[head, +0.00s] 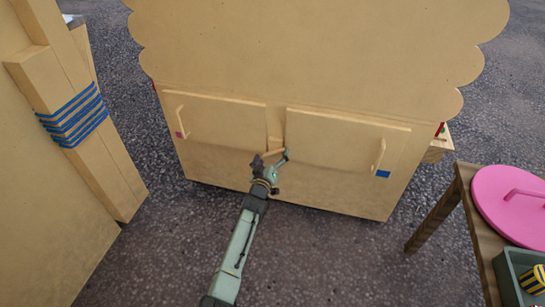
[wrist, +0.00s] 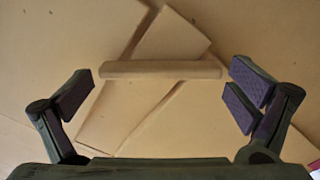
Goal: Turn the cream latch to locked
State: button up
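The cream latch (head: 274,143) is a small bar at the gap between two cabinet doors in the head view. In the wrist view the latch (wrist: 160,70) lies level across the picture, between my fingers but slightly beyond their tips. My gripper (head: 271,158) is just in front of the doors, near the latch. In the wrist view my gripper (wrist: 160,90) is open, with one dark pad on each side of the bar and a clear gap at both ends. I cannot tell from these frames whether the latch stands locked.
The left door (head: 222,120) has a handle and a pink square; the right door (head: 335,143) has a handle (head: 378,154) and a blue square (head: 383,174). A wooden table (head: 468,215) with a pink lid (head: 507,190) stands right. A wooden post (head: 85,110) with blue cord stands left.

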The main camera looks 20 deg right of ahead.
jog(key=c, duration=0.8)
jog(key=shift+c, duration=0.2)
jog(key=m, duration=0.3)
jog(key=shift+p, duration=0.35)
jog(key=shift+d+m+p, duration=0.1)
jog(key=shift+m+p, duration=0.2)
jog(key=shift+m, duration=1.6)
jog(key=o, duration=0.9)
jog(key=shift+c, duration=0.2)
